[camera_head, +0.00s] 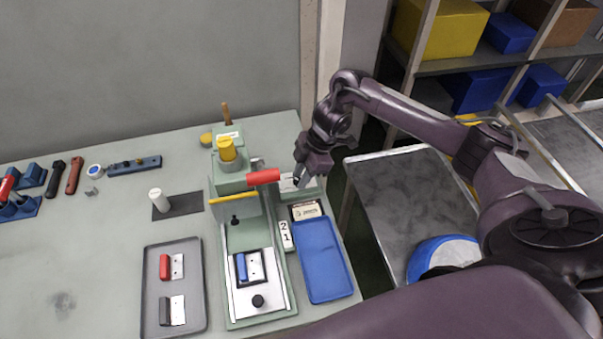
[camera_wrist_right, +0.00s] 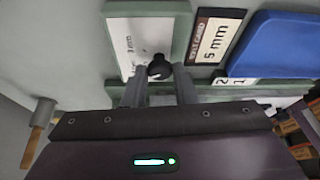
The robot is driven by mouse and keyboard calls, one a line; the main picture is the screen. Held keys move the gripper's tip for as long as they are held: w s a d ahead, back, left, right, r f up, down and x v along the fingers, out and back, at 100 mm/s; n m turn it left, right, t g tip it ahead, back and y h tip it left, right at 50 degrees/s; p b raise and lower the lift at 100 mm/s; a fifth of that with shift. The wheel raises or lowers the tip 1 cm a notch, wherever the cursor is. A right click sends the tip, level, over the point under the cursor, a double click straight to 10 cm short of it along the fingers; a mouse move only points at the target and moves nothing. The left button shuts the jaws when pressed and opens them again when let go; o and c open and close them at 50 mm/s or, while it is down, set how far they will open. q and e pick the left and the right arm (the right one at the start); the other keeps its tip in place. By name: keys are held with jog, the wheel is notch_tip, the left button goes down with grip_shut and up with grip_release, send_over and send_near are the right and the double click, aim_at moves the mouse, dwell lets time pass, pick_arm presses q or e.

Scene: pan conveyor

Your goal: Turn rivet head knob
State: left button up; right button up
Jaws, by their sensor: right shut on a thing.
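The rivet head knob (camera_wrist_right: 158,67) is small, round and black, on a white plate (camera_wrist_right: 128,42) printed with mm marks. In the wrist view my right gripper (camera_wrist_right: 158,75) has a finger on either side of the knob, shut on it. In the head view my right gripper (camera_head: 298,182) reaches down to the same white plate (camera_head: 286,185), at the right side of the green press (camera_head: 229,182). There the gripper mostly hides the knob. I cannot read how far the knob is turned. My left gripper is out of view.
A red handle (camera_head: 263,176) sticks out just left of my right gripper. A grey tray (camera_head: 152,300) with small parts stands left of the press. A metal cart (camera_head: 398,185) stands right.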

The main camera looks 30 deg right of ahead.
jog(key=shift+r+m+p, duration=0.25)
jog(key=shift+m+p, duration=0.15)
jog(key=shift+p, duration=0.2)
jog(key=m+t+p, duration=0.1)
jog(key=m+p, duration=0.1)
jog(key=p, duration=0.1)
jog(key=m+t+h+p, duration=0.1)
jog(key=m+p, duration=0.2)
jog(key=p, duration=0.1)
jog(key=m+t+p, duration=0.1)
jog(key=m+p, duration=0.2)
jog(key=shift+s+a+r+h+p, duration=0.1)
jog(key=shift+s+a+h+p, duration=0.15)
jog(key=shift+s+h+p, duration=0.05)
jog(key=shift+m+t+h+p, duration=0.3)
jog(key=shift+m+h+p, duration=0.2)
jog(key=shift+m+p, duration=0.9)
jog(key=shift+w, duration=0.1)
jog(key=o, duration=1)
jog(key=shift+a+f, duration=0.1)
jog(key=shift+f, duration=0.15)
